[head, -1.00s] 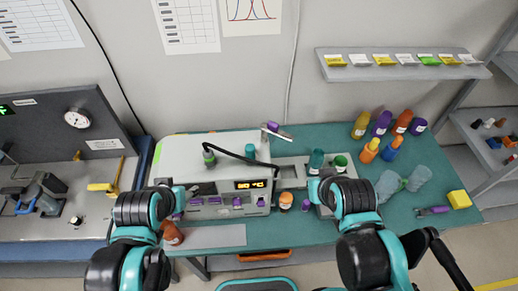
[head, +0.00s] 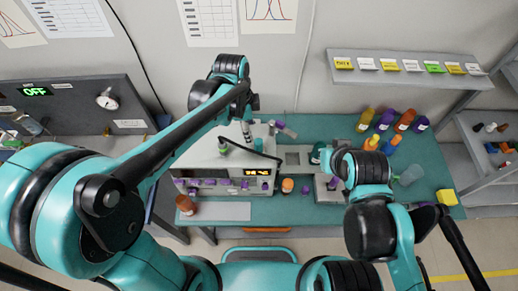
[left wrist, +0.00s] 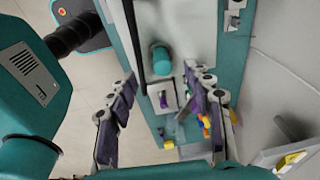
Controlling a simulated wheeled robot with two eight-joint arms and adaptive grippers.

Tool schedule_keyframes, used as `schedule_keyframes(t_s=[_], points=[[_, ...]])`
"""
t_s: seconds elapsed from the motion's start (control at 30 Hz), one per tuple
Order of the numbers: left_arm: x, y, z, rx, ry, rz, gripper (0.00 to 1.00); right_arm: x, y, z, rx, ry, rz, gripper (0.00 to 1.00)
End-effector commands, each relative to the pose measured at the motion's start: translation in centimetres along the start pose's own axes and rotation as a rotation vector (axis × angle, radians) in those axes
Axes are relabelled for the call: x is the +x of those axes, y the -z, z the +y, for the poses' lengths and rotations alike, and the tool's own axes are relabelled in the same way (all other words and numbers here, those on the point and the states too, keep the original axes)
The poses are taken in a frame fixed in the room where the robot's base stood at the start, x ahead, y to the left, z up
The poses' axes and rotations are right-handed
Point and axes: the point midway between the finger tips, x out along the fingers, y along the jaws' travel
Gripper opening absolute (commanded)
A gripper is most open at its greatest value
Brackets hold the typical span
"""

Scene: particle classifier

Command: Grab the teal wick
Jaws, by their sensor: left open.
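I cannot tell the remaining gap in height. In the head view my left gripper (head: 246,132) points down over the machine top and hides the cylinder. My right arm (head: 365,170) is bent at the right of the machine; its fingers cannot be made out.
An orange-brown bottle (head: 186,205) stands at the front left; several coloured bottles (head: 384,120) stand at the back right.

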Motion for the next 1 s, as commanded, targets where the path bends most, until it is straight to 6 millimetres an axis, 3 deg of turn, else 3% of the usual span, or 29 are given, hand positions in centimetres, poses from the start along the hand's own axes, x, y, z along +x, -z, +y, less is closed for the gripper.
schedule_keyframes(t_s=[0.2, 0.73, 1.0], points=[[2.3, 1.9, -0.8, 0.186, -0.069, 0.001, 0.51, 0.0, 0.0, 0.0, 0.0, 0.0, 0.0, 0.0], [9.1, 1.8, -0.2, 0.196, -0.071, 0.001, 0.51, -0.2, 0.2, 0.0, 0.0, 0.0, 0.0, 0.0], [10.0, 1.8, -0.1, 0.194, -0.071, 0.001, 0.51, -0.2, 0.1, 0.0, 0.0, 0.0, 0.0, 0.0]])
